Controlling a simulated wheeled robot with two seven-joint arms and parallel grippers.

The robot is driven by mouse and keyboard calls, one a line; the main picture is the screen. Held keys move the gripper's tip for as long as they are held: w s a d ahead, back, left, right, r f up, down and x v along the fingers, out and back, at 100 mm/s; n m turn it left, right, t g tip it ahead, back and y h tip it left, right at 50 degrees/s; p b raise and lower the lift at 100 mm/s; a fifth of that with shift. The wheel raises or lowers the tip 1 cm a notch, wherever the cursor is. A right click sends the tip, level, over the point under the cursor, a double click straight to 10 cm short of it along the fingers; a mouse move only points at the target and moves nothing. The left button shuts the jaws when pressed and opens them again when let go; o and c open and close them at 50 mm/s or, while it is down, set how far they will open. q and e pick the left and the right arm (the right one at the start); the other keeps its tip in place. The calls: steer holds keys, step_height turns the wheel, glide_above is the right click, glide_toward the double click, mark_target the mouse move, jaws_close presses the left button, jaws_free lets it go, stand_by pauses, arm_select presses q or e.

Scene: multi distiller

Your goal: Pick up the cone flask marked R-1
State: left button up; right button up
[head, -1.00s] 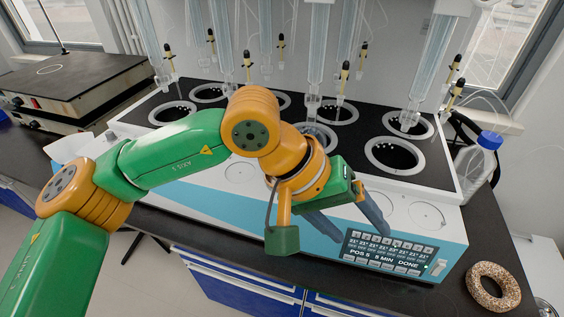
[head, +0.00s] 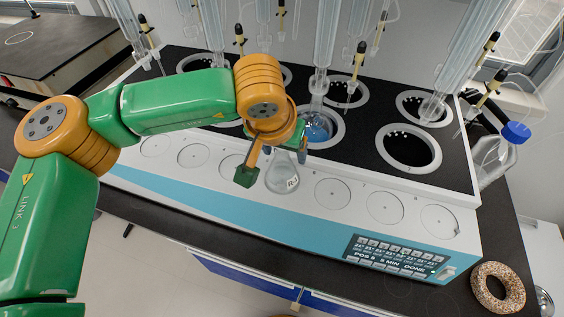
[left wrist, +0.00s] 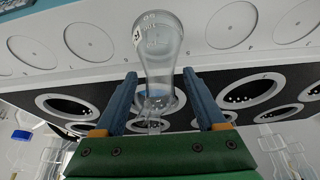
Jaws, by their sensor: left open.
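The clear cone flask marked R-1 (head: 283,178) stands upright on the white front ledge of the distiller, in the row of round marked spots. In the left wrist view the flask (left wrist: 159,42) appears upside down, its label partly visible at the left edge. My left gripper (head: 285,153) is open at the flask's neck. In the left wrist view its blue fingers (left wrist: 162,78) lie on either side of the neck, with gaps on both sides. My right gripper is not in view.
The distiller's front ledge (head: 360,183) has empty round spots on both sides of the flask. Behind it, a round-bottom vessel with blue liquid (head: 318,127) sits in a heating hole under glass columns. A ring (head: 497,287) lies on the dark bench at right.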

arm_select(q)
steer(key=shift+w+f, duration=0.35)
steer(key=shift+f, duration=0.05)
steer(key=shift+c, duration=0.2)
steer(key=shift+s+r, duration=0.1)
jaws_close()
